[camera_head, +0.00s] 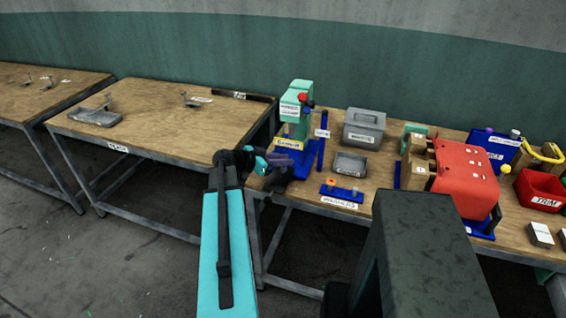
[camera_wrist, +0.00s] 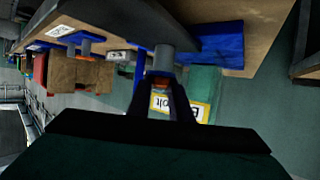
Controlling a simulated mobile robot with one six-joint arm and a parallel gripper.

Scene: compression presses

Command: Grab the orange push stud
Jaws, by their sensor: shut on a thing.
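My gripper (camera_wrist: 163,78) reaches up the wrist view with its dark fingers closed together. A small orange piece shows between the fingers, and I take it to be the orange push stud (camera_wrist: 162,84); most of it is hidden. A grey-blue post lies just beyond the fingertips under a dark, thick bar. In the head view my gripper (camera_head: 264,162) is beside the lower front of the teal and blue press (camera_head: 297,108), and the stud cannot be made out there.
A red machine (camera_head: 464,176) is to the right. The left table (camera_head: 165,125) is mostly clear.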

